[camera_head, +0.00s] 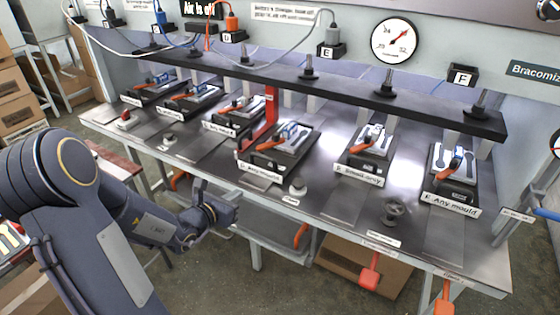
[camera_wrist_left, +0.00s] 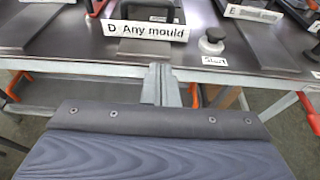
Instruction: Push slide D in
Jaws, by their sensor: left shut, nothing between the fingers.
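Slide D (camera_head: 281,150) is a black carriage with a mould and an orange-handled clamp on the bench, in the middle of the row. Its white label reads "D Any mould" and shows in the wrist view (camera_wrist_left: 145,31), where only the slide's lower front edge is in the picture. My left gripper (camera_head: 222,208) is shut and empty, in front of the bench's front edge and left of slide D, apart from it. In the wrist view my own dark gripper body fills the bottom. My right gripper is not in view.
A Start knob (camera_head: 298,187) stands just right of slide D's front, and a red post (camera_head: 271,110) at its left. Slides E (camera_head: 370,150) and F (camera_head: 453,175) stand to the right. A black beam (camera_head: 330,85) runs above the slides. The steel bench (camera_head: 335,215) has bare front areas.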

